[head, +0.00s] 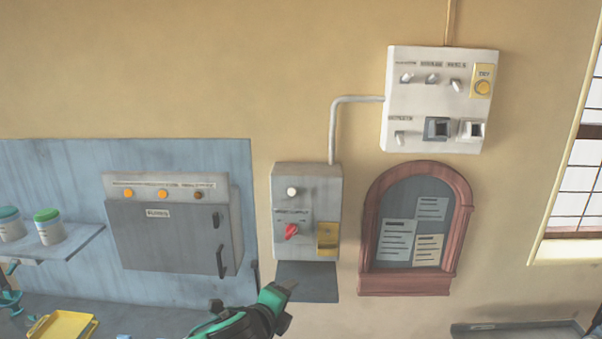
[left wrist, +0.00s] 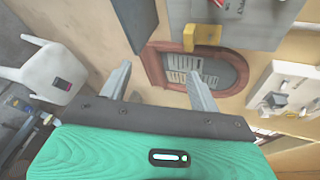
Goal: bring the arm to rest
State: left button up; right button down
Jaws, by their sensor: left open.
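My left gripper (head: 284,288) is at the bottom middle of the head view, in front of the small grey shelf (head: 318,284) under the grey switch box (head: 330,192). In the left wrist view its two fingers (left wrist: 158,76) are spread apart with nothing between them. Behind them is the arched notice board (left wrist: 160,68). The gripper looks clear of the wall things, though its exact distance from the shelf cannot be told. My right gripper is not in view.
A grey cabinet (head: 165,235) with handles and a shelf (head: 75,250) with lidded jars stand left. A yellow tray (head: 62,327) lies below. A white switch panel (head: 440,100) is on the wall at right. A white object (left wrist: 50,72) shows in the left wrist view.

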pick_arm(q)
jog(key=s+a+f+n+g+y, duration=0.25)
jog(key=s+a+f+n, duration=0.45)
jog(key=s, duration=0.5)
jog(key=s+a+f+n+g+y, duration=0.1)
jog(key=s+a+f+n+g, duration=0.3)
jog(key=s+a+f+n, duration=0.5)
jog(key=s+a+f+n+g+y, duration=0.1)
jog(key=s+a+f+n+g, duration=0.2)
jog(key=s+f+n, duration=0.75)
jog(key=s+f+m+b, duration=0.2)
jog(key=f, duration=1.2)
jog(key=s+f+m+b, duration=0.2)
jog(key=f, duration=1.2)
jog(key=s+a+f+g+b, duration=0.1)
jog(key=s+f, duration=0.8)
jog(key=f, duration=0.3)
jog(key=s+a+f+g+b, duration=0.1)
jog(key=s+a+f+b, duration=0.1)
jog(key=s+f, duration=0.8)
jog(key=shift+f, duration=0.9)
jog(key=shift+y, duration=0.25)
